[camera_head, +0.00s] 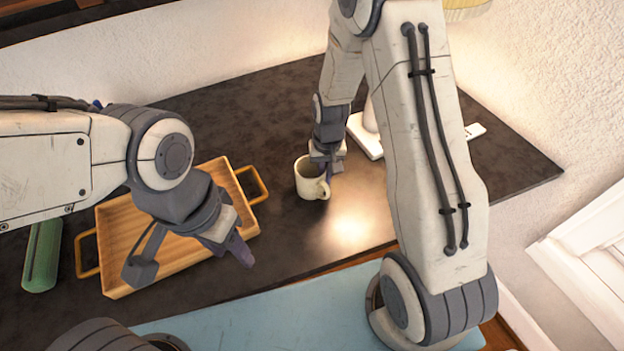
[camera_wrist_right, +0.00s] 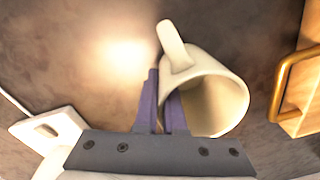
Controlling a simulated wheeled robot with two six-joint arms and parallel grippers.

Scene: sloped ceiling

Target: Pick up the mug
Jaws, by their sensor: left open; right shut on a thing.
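A cream mug (camera_head: 309,180) stands on the dark tabletop (camera_head: 285,240), right of the wooden tray. My right gripper (camera_head: 328,168) reaches down to it from above. In the right wrist view the mug (camera_wrist_right: 222,95) has its opening towards the camera and its handle towards the top of the picture. There my right gripper (camera_wrist_right: 165,100) is shut on the mug's wall, one purple finger inside the rim and one outside. Whether the mug is lifted is hard to tell. My left gripper (camera_head: 240,250) is open and empty above the tray's front right corner.
A wooden tray (camera_head: 120,225) with looped handles lies at the left, partly under my left arm. A green cylinder (camera_head: 42,255) is left of it. A white object (camera_head: 364,136) stands behind my right arm, with a small white item (camera_head: 474,131) nearby. The tabletop before the mug is clear.

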